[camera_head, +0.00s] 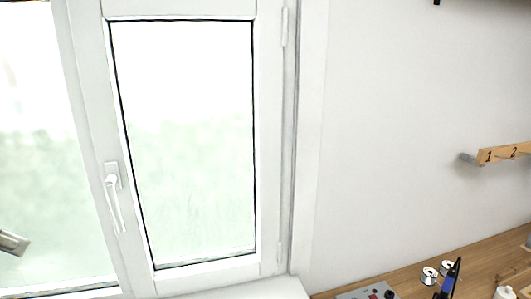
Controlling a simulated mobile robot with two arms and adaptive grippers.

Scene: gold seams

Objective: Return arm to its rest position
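A small grey metallic part of my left gripper (14,242) shows at the far left edge, in front of the window. The rest of that arm is outside the picture. I cannot tell whether its fingers are apart or together, and I see nothing held in it. My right gripper and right arm are not in view.
A white-framed window (273,150) with a handle (114,195) fills the left half. A wooden worktop (410,278) at the lower right bears a grey box (362,293), small spools (429,275) and a blue-black tool (449,281). A numbered wooden rack (500,155) is on the right wall.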

